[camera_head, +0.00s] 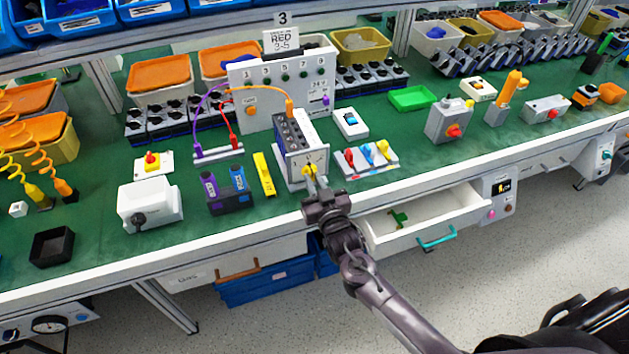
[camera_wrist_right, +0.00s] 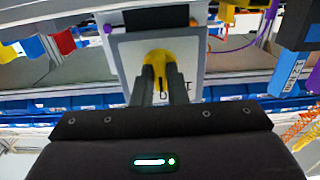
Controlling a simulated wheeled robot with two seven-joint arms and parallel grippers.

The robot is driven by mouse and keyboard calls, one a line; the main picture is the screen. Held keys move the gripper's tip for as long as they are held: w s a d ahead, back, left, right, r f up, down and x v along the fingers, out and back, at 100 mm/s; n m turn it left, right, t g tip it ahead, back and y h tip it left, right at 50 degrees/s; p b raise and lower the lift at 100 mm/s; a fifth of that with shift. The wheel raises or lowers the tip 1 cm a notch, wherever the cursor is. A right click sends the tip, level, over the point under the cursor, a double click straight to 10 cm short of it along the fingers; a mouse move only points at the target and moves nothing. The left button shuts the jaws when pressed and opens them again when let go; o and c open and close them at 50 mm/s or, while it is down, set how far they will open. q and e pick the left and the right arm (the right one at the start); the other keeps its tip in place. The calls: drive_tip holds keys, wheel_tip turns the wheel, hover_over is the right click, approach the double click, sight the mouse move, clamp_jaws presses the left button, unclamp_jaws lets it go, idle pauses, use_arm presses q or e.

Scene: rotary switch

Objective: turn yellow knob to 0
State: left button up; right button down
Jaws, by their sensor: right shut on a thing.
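The yellow knob (camera_head: 309,170) is on the front face of a grey-white switch box (camera_head: 293,172) near the front edge of the green bench. In the right wrist view the yellow knob (camera_wrist_right: 158,56) sits between the fingers of my right gripper (camera_wrist_right: 161,78). My right gripper (camera_head: 314,183) also shows in the head view, reaching the knob from the front, shut on it. A dark mark shows on the knob's face, and part of a label shows below; the fingers hide much of the dial, so I cannot read the setting. My left gripper is not in view.
A yellow block (camera_head: 264,174) and a dark holder with blue and purple items (camera_head: 229,193) stand left of the box. A rack of red, yellow and blue levers (camera_head: 369,159) is to the right. An open drawer (camera_head: 425,217) juts out below.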

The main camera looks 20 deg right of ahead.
drive_tip(key=c, duration=1.4)
unclamp_jaws()
drive_tip(key=shift+c, duration=0.2)
drive_tip(key=s, duration=0.7)
drive_tip(key=shift+s+d+b, duration=0.15)
drive_tip(key=shift+s+b, duration=0.25)
drive_tip(key=shift+b, duration=0.05)
